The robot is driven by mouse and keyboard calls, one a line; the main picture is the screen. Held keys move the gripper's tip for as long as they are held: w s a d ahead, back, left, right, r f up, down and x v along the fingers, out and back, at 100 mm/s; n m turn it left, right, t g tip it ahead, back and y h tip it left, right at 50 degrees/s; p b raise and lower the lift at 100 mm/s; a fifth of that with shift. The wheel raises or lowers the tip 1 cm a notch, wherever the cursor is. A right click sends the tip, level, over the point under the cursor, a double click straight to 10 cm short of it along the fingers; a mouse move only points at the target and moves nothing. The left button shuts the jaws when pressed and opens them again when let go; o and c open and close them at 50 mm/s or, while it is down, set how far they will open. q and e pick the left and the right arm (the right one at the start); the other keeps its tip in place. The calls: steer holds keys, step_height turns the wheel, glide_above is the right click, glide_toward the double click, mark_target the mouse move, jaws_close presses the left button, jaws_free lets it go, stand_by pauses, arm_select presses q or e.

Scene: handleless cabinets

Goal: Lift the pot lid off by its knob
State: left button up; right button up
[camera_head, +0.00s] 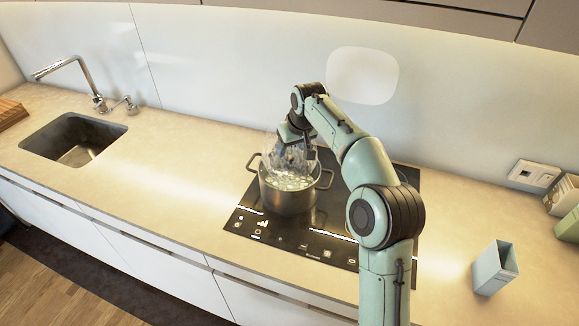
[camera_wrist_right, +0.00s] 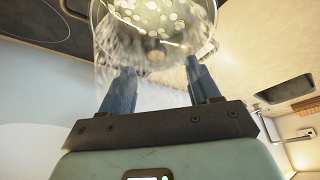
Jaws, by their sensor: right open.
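The steel pot (camera_head: 290,201) stands on the black cooktop with a handle on each side. Bubbling, pale contents show in its top, and whitish steam rises around my right gripper (camera_head: 291,137). A clear lid is hard to make out through the steam. In the right wrist view, a small brownish round shape that looks like the knob (camera_wrist_right: 154,56) lies just beyond and between the fingertips. My right gripper (camera_wrist_right: 158,68) is open, its two dark fingers apart, above the pot. I see nothing held between them. My left gripper is not in view.
The cooktop (camera_head: 244,224) is set in a beige counter (camera_head: 165,190). A sink (camera_head: 75,140) with a tap (camera_head: 85,75) is at the left. A pale open box (camera_head: 494,268) stands at the right. A wall socket (camera_head: 534,174) is behind. Counter between sink and cooktop is clear.

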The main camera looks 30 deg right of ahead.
mark_target(290, 156)
steer(key=shift+d+x, duration=0.15)
steer(key=shift+x, duration=1.4)
steer(key=shift+d+x, duration=0.2)
steer(key=shift+x, duration=1.35)
steer(key=shift+w+r, duration=0.1)
steer(key=shift+r, duration=0.1)
steer(key=shift+c, duration=1.3)
jaws_close()
